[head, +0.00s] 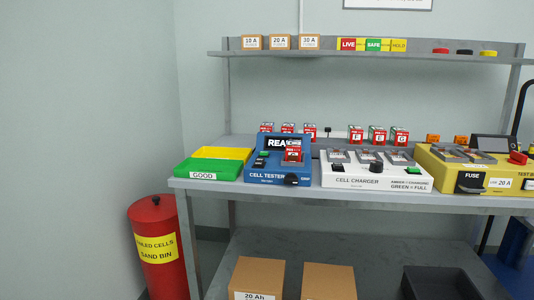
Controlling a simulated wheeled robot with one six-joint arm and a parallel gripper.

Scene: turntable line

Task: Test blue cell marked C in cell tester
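The blue cell tester (255,172) stands on the bench, left of the middle. A red cell (293,154) sits on or in front of the tester. Several red cells with white labels stand in a row at the back of the bench, such as the one behind the tester (310,132) and the one further right (356,134). I cannot make out any blue cell or a mark C; most labels are too small to read. My gripper is not in view.
A green tray marked GOOD (204,175) and a yellow tray (222,153) lie left of the tester. The white cell charger (345,180) and a yellow test box (440,180) stand to its right. A red sand bin (152,222) stands left of the bench. A shelf (350,54) hangs above.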

